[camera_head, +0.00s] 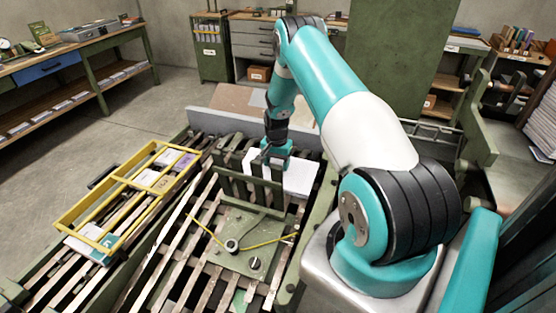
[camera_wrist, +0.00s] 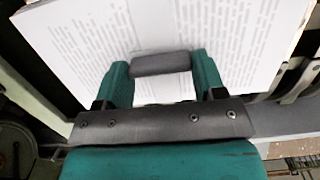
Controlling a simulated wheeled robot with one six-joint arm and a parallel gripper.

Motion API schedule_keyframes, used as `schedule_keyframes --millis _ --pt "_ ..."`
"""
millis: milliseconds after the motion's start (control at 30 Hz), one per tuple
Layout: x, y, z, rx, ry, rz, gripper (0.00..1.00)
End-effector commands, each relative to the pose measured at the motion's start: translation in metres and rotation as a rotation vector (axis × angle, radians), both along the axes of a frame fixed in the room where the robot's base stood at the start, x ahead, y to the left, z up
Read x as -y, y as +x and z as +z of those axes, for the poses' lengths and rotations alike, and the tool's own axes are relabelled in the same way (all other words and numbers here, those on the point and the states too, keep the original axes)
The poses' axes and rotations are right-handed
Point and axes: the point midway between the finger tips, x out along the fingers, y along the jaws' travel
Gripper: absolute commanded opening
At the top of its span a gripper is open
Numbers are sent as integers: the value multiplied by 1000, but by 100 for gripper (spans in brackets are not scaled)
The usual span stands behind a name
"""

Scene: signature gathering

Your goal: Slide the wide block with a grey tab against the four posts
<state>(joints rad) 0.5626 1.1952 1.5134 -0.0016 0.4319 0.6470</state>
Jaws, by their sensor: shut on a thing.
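The wide white block (camera_head: 301,178) lies on the slatted bed behind the green posts (camera_head: 277,194). The posts stand up from a green plate and cover part of its near side; I cannot tell whether block and posts touch. In the wrist view the block (camera_wrist: 70,45) shows printed grey lines on its face. Its grey tab (camera_wrist: 160,64) sits between the two teal fingers of my gripper. My gripper (camera_head: 274,157) is shut on that tab, above the block; it also shows large in the wrist view (camera_wrist: 162,78).
A yellow frame (camera_head: 112,181) with several pale and purple blocks lies on the slats at left. The green plate (camera_head: 235,222) carries a knob and yellow cords. A green side rail runs right of the slats. Benches and cabinets stand farther back.

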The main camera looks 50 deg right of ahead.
Motion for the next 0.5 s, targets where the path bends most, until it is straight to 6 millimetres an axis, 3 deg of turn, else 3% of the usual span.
schedule_keyframes --millis 167,200,300,333,500 --pt "0 1 1 2 -2 0 21" --pt "0 1 1 2 -2 0 66" --pt "0 0 1 1 -1 0 89" --pt "0 0 1 1 -1 0 93" --pt "0 0 0 0 -1 0 93"
